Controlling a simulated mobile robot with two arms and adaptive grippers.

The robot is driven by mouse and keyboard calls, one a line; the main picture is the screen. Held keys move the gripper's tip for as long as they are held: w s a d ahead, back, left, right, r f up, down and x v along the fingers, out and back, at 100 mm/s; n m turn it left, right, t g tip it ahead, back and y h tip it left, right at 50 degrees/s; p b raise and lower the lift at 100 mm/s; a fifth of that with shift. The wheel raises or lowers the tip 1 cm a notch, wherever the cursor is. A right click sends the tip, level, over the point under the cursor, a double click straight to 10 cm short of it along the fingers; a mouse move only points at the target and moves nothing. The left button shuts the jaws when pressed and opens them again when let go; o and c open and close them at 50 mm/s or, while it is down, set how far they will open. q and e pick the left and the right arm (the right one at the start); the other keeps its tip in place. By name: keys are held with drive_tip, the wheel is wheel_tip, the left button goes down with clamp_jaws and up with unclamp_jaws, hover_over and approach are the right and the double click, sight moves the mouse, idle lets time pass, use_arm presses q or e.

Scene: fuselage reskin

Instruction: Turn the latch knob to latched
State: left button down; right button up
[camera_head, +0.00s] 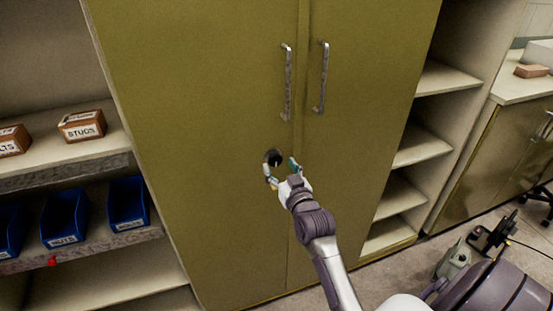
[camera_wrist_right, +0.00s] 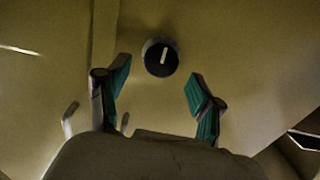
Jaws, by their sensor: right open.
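The latch knob (camera_head: 273,157) is a round black knob on the left door of the olive cabinet (camera_head: 220,90), below the handles and near the door seam. In the right wrist view the knob (camera_wrist_right: 160,57) shows a white pointer mark that stands nearly upright, tilted slightly. My right gripper (camera_head: 282,168) is open in front of the cabinet at the knob. In the right wrist view its teal fingertips (camera_wrist_right: 158,85) are spread to the two sides, below the knob, and appear apart from it. My left gripper is in neither view.
Two vertical metal handles (camera_head: 287,85) (camera_head: 322,80) stick out above the knob. Shelves at left hold blue bins (camera_head: 127,203) and a box marked studs (camera_head: 82,126). Open shelves (camera_head: 420,148) and a counter (camera_head: 522,88) with a brick-like block (camera_head: 531,71) stand at right.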

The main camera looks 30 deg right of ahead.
sight(276, 161)
drive_tip(key=shift+x, duration=1.5)
drive_tip(key=c, duration=1.1)
